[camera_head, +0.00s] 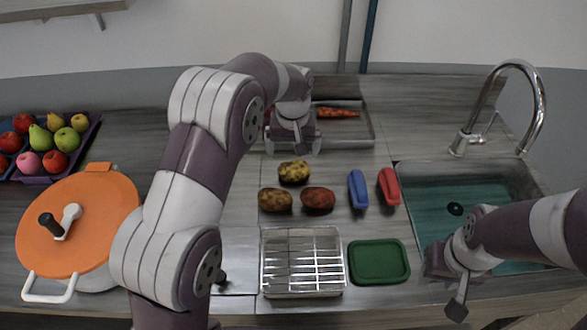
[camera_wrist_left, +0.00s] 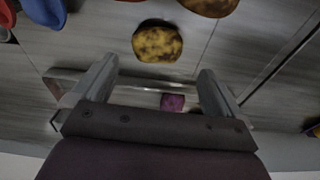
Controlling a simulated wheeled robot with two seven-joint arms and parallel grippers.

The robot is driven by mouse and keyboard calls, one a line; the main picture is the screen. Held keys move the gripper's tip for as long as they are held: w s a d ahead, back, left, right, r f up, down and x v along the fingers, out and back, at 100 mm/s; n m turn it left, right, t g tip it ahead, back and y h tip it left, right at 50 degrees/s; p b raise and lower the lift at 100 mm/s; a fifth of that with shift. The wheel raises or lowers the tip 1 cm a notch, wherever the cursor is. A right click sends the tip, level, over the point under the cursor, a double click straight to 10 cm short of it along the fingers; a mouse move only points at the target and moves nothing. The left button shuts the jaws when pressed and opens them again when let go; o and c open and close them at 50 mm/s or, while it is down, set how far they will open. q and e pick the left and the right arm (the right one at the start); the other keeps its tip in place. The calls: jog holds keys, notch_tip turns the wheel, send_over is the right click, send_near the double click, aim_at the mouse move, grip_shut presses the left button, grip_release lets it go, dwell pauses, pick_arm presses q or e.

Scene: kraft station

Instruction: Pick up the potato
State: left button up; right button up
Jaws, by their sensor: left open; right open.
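A yellow-brown potato (camera_head: 294,171) lies on the counter just in front of my left gripper (camera_head: 293,151). A brown potato (camera_head: 275,200) and a reddish one (camera_head: 318,200) lie side by side nearer to me. My left gripper is open and empty, pointing down by the tray's front edge. In the left wrist view, the yellow-brown potato (camera_wrist_left: 157,43) lies beyond the open fingers (camera_wrist_left: 152,80), apart from them. Another potato (camera_wrist_left: 210,5) is cut off at the top. My right gripper (camera_head: 445,288) is open at the sink's front left corner, away from the potatoes.
A tray (camera_head: 370,125) with a carrot (camera_head: 338,112) stands behind, partly hidden by my left arm. A blue object (camera_head: 358,189) and a red one (camera_head: 389,187) lie right of the potatoes. A metal rack (camera_head: 302,262), green lid (camera_head: 379,262), orange-lidded pot (camera_head: 95,215) and sink (camera_head: 425,205) surround them.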

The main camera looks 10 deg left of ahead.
aim_at(294, 167)
pick_arm(q)
jog(key=f, duration=0.3)
jog(key=w+f+p, duration=0.1)
jog(key=f, duration=0.1)
jog(key=f+p, duration=0.1)
jog(key=f, duration=0.2)
jog(key=shift+w+f, duration=0.3)
jog(key=shift+w, duration=0.05)
jog(key=shift+f, duration=0.35)
jog(key=shift+w+f, duration=0.15)
jog(key=shift+f, duration=0.05)
jog(key=shift+r, duration=0.1)
jog(key=c, duration=0.8)
jog(key=shift+r, duration=0.1)
